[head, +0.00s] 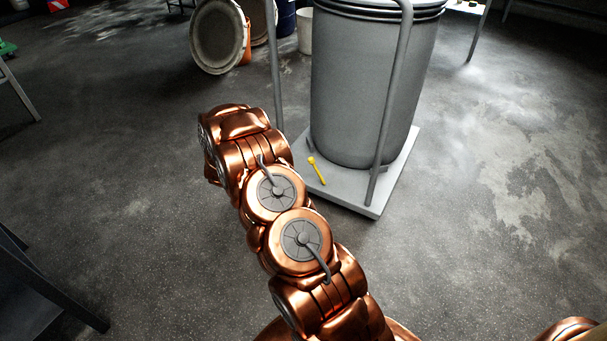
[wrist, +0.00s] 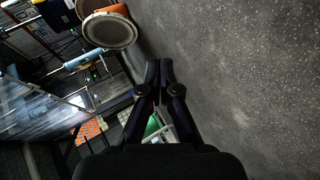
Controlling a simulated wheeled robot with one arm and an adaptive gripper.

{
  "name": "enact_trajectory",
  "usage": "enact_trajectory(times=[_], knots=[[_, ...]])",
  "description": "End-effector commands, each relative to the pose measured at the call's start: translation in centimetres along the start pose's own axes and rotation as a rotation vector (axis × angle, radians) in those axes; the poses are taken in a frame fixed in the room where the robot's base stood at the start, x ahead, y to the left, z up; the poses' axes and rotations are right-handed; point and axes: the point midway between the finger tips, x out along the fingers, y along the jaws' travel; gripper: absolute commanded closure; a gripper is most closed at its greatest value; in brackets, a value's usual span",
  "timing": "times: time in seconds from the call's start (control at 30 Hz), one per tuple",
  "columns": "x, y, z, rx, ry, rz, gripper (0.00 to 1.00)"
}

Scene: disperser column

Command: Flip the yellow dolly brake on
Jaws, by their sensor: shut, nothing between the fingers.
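The yellow dolly brake (head: 317,170) is a small lever with a round knob at its upper left end. It sits on the front part of the grey dolly (head: 345,198), in front of the large grey drum (head: 360,90). In the head view my copper arm reaches up to the left of the dolly, and its end hides my gripper. In the wrist view my gripper (wrist: 160,72) has its dark fingertips together, with nothing between them. The brake and the dolly do not show in the wrist view.
Grey upright bars of the dolly frame (head: 392,100) rise beside the drum. A table leg (head: 65,290) stands at lower left. The floor right of the dolly is clear.

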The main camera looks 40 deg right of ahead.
Motion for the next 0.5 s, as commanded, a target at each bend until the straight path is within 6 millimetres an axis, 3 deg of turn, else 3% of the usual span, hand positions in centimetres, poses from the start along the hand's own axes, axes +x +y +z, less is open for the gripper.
enact_trajectory(times=[0.03,0.2,0.5], knots=[[1.9,-2.2,1.8,-0.035,-0.031,0.026,1.0],[5.7,-5.3,7.2,-0.173,-0.143,0.141,1.0],[9.2,-9.9,16.1,-0.416,-0.349,0.297,1.0]])
